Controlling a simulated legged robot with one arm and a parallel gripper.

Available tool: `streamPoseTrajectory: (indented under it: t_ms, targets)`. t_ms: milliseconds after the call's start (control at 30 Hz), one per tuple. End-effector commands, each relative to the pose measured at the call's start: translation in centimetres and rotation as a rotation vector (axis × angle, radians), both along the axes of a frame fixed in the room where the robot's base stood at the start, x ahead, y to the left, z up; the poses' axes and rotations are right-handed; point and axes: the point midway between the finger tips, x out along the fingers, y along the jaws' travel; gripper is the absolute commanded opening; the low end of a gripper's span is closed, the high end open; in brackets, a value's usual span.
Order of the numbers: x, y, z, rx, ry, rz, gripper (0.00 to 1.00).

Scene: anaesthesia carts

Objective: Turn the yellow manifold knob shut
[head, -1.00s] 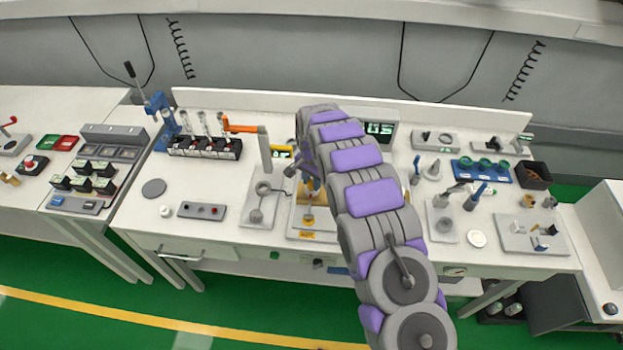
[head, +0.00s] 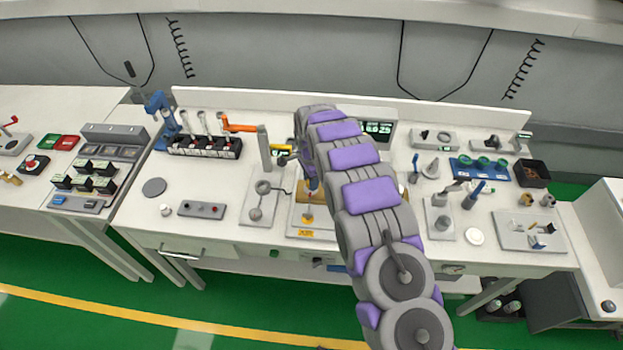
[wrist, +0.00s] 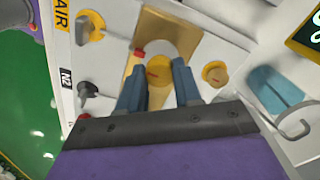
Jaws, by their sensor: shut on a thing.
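A second yellow-orange knob (wrist: 215,75) is apart, right of the fingers. In the head view, my arm hides most of the manifold; the panel's lower part (head: 303,220) with a yellow label shows left of the arm.
Grey toggle-like fittings (wrist: 83,90) and AIR and N2 labels lie left of the block. A grey hook (wrist: 296,128) is at the right. In the head view, a post (head: 264,148) stands close left of my arm, and a green-lit display (head: 378,128) stands behind.

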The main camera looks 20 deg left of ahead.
Motion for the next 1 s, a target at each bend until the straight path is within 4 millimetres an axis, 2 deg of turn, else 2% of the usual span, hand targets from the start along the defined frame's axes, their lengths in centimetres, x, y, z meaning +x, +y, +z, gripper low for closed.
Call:
streamPoseTrajectory:
  t_ms: [267, 300, 567, 833, 1000]
  targets:
    - [-0.1, 0.3, 0.1, 0.006, -0.001, 0.001, 0.03]
    - [-0.1, 0.3, 0.1, 0.006, -0.001, 0.001, 0.34]
    - [0.0, 0.1, 0.1, 0.004, -0.001, 0.0, 0.59]
    - [0.1, -0.2, 0.3, 0.006, -0.001, 0.0, 0.59]
    - [0.2, -0.1, 1.9, 0.006, -0.003, 0.0, 0.59]
